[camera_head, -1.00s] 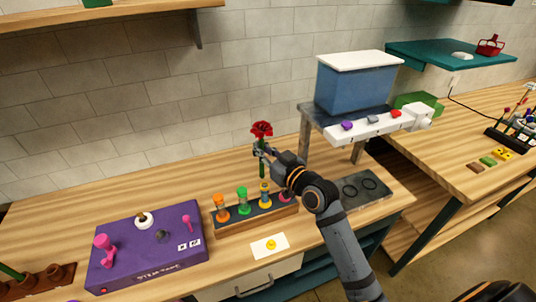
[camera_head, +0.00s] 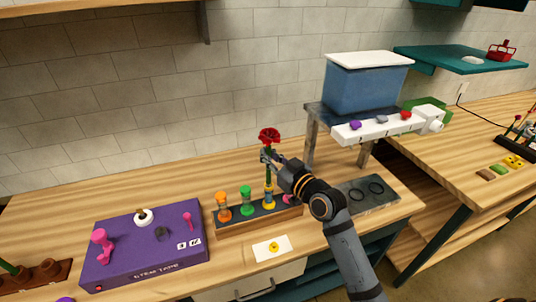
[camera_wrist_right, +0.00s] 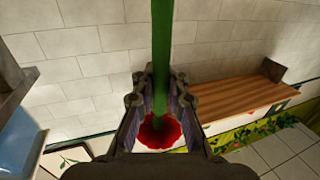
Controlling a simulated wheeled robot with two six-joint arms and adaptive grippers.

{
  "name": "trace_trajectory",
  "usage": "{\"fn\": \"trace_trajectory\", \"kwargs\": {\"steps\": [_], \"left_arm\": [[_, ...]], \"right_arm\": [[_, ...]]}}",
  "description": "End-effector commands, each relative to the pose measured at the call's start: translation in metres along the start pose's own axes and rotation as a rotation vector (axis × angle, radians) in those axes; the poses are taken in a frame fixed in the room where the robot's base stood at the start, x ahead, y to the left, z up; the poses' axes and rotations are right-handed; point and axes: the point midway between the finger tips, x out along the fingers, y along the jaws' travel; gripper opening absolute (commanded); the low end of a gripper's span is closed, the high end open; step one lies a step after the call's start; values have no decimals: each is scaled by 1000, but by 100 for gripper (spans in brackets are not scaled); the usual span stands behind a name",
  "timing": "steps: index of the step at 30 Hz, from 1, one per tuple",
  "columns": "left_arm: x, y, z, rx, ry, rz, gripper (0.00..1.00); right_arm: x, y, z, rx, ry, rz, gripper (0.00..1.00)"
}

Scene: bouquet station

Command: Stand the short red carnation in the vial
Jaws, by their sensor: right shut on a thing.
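The short red carnation (camera_head: 269,134) is upright, bloom on top, green stem below. My right gripper (camera_head: 268,157) is shut on its stem just under the bloom. In the right wrist view the green stem (camera_wrist_right: 162,60) passes between the fingers (camera_wrist_right: 160,100), with the red bloom (camera_wrist_right: 160,131) beyond them. The stem's lower end is over the yellow-ringed vial (camera_head: 269,195) in a wooden rack (camera_head: 232,227). I cannot tell whether its tip is inside the mouth. An orange vial (camera_head: 223,206) and a green vial (camera_head: 246,200) stand to the left. My left gripper is out of view.
A pink piece (camera_head: 288,199) is partly hidden by my right arm at the rack's right end. A purple stem tape box (camera_head: 140,248) stands left of the rack, and a white card (camera_head: 271,248) lies in front. A raised shelf with a blue bin (camera_head: 367,88) is behind right.

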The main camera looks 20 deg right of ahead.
Motion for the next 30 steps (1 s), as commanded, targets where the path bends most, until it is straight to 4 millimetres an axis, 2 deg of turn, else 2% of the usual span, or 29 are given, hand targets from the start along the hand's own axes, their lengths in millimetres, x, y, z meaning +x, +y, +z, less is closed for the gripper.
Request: {"fn": "trace_trajectory", "kwargs": {"steps": [6,30], "left_arm": [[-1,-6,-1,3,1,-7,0],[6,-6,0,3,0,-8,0]], "right_arm": [[0,0,-1,0,0,0,0],[0,0,4,0,1,0,0]]}}
